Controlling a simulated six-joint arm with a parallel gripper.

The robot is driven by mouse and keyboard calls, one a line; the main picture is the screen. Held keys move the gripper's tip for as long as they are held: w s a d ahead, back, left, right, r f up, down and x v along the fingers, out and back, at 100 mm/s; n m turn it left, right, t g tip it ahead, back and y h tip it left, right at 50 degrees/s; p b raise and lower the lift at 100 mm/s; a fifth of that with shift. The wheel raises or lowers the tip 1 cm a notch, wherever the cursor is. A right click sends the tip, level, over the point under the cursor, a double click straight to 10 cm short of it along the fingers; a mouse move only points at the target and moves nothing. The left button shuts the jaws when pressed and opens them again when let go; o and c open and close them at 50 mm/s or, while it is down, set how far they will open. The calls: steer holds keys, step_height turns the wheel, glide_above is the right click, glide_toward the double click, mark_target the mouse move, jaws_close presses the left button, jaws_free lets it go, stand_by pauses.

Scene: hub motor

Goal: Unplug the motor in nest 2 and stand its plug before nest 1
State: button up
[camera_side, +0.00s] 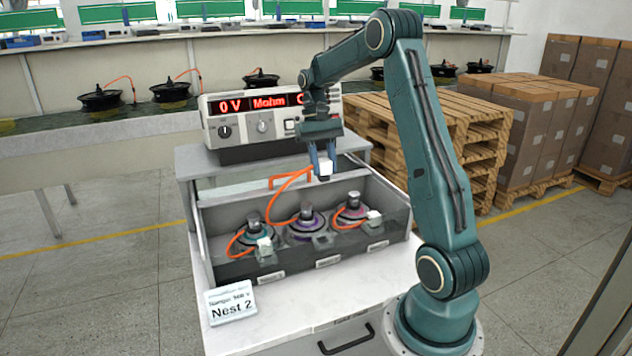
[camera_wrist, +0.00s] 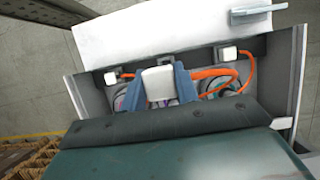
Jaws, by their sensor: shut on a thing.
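My gripper (camera_side: 322,164) is shut on a white plug (camera_side: 325,169), held in the air above the middle of the tray. The plug shows between the blue fingers in the wrist view (camera_wrist: 158,83). An orange cable runs from it down to the middle motor (camera_side: 306,223), which has a purple ring. The socket (camera_side: 322,240) before that motor looks empty. The left motor (camera_side: 253,232) has its white plug (camera_side: 264,246) standing before it. The right motor (camera_side: 352,208) has its plug (camera_side: 374,217) before it. A sign (camera_side: 231,303) reads "Nest 2"; the nest labels are too small to read.
The white counter (camera_side: 290,312) in front is mostly clear. Loose orange cables loop around the outer motors.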

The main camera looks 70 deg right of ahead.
steer(key=shift+r, duration=1.45)
steer(key=shift+a, duration=0.15)
stand_by(0.7)
steer(key=shift+w+a, duration=0.8)
steer(key=shift+a, duration=8.9)
steer(key=shift+d+f, duration=0.1)
steer(key=shift+f, duration=12.65)
